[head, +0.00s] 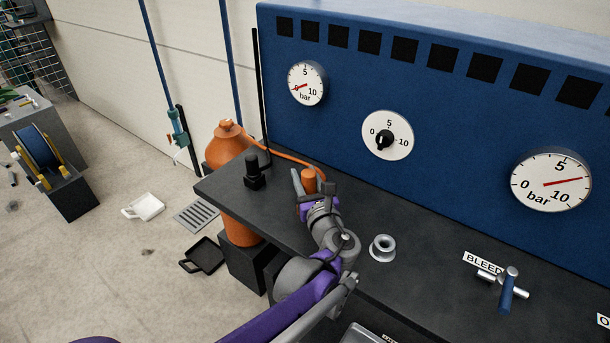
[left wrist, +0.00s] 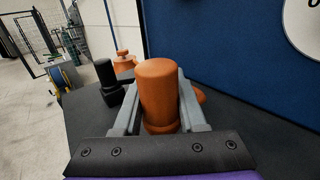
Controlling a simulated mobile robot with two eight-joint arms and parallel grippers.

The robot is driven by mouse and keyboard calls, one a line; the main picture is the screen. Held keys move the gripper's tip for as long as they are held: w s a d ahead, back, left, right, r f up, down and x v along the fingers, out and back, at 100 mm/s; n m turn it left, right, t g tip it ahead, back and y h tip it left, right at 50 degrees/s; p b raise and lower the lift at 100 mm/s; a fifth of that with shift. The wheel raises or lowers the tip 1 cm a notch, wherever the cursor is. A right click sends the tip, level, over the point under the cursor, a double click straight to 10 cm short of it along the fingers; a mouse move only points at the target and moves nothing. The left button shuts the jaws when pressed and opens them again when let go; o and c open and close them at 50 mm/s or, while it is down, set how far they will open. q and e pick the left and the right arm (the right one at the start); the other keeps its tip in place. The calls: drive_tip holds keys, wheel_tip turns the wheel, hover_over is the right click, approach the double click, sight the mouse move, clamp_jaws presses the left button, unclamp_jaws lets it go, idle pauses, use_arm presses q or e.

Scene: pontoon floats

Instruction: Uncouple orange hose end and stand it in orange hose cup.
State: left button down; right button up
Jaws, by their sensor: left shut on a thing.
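The orange hose end (head: 309,178) is a rounded orange cylinder on the dark bench top. It stands upright between the fingers of my left gripper (head: 308,190). In the left wrist view the orange hose end (left wrist: 158,90) fills the space between both grey fingers, and a wider orange part shows at its base. I cannot tell whether its base is coupled. An orange hose (head: 285,152) runs towards it from an orange float (head: 228,145) behind the bench. I cannot pick out an orange hose cup. My right gripper is out of view.
A black fitting (head: 254,175) stands left of the gripper. A silver ring (head: 382,247) and a blue-handled valve (head: 507,290) sit to the right. The blue gauge panel (head: 450,120) rises behind. Bench top between ring and valve is clear.

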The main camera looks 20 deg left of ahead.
sight(305, 187)
use_arm(q)
drive_tip(key=shift+f+b, duration=1.15)
drive_tip(key=shift+f, duration=0.6)
drive_tip(key=shift+c, duration=1.9)
unclamp_jaws()
drive_tip(key=v, duration=1.1)
drive_tip(key=shift+w, duration=0.1)
